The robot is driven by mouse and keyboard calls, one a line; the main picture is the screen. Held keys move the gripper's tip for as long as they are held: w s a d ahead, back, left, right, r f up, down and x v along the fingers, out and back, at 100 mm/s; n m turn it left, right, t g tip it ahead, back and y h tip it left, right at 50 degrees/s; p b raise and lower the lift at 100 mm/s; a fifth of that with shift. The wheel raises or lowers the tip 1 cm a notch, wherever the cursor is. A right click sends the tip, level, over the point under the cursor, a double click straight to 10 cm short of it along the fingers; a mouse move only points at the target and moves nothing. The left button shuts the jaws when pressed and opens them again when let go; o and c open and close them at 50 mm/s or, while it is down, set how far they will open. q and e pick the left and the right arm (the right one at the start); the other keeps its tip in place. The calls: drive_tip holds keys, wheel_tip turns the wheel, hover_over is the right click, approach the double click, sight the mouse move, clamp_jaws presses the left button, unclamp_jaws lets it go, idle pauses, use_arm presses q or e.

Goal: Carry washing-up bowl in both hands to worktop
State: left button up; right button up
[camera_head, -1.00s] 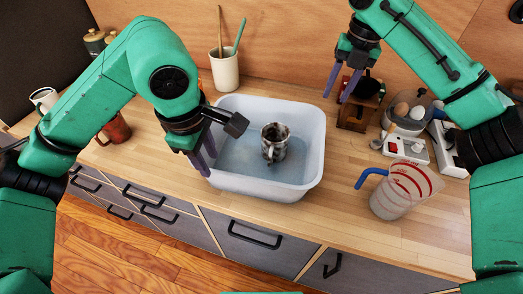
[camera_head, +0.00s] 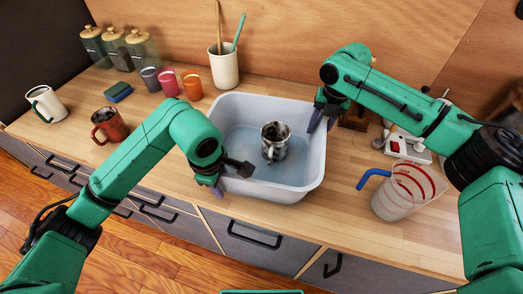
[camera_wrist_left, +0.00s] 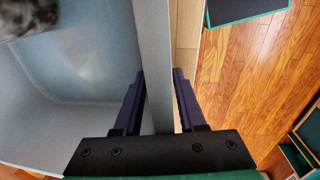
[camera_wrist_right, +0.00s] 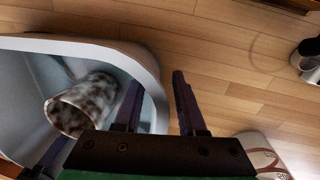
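The pale blue-white washing-up bowl (camera_head: 305,183) stands on the wooden worktop (camera_head: 330,236). A metal mug (camera_head: 275,145) is inside it. My left gripper (camera_head: 212,186) is at the bowl's near left rim. In the left wrist view the bowl wall (camera_wrist_left: 153,40) lies between my spread fingers (camera_wrist_left: 160,72); I cannot tell whether both touch it. My right gripper (camera_head: 323,117) is at the bowl's far right rim. In the right wrist view its fingers (camera_wrist_right: 157,78) are spread with the rim (camera_wrist_right: 152,75) between them, and a gap shows beside the outer finger.
A measuring jug (camera_head: 403,190) with a blue handle stands right of the bowl. A utensil pot (camera_head: 224,69) stands behind it. A white socket strip (camera_head: 408,147) is at right.

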use_arm(q)
clamp_jaws()
use_arm(e)
clamp_jaws()
drive_tip(key=shift+d, duration=0.1)
idle(0.9)
use_arm(q)
drive_tip(key=shift+r, duration=0.1)
use_arm(e)
drive_tip(key=shift+r, duration=0.1)
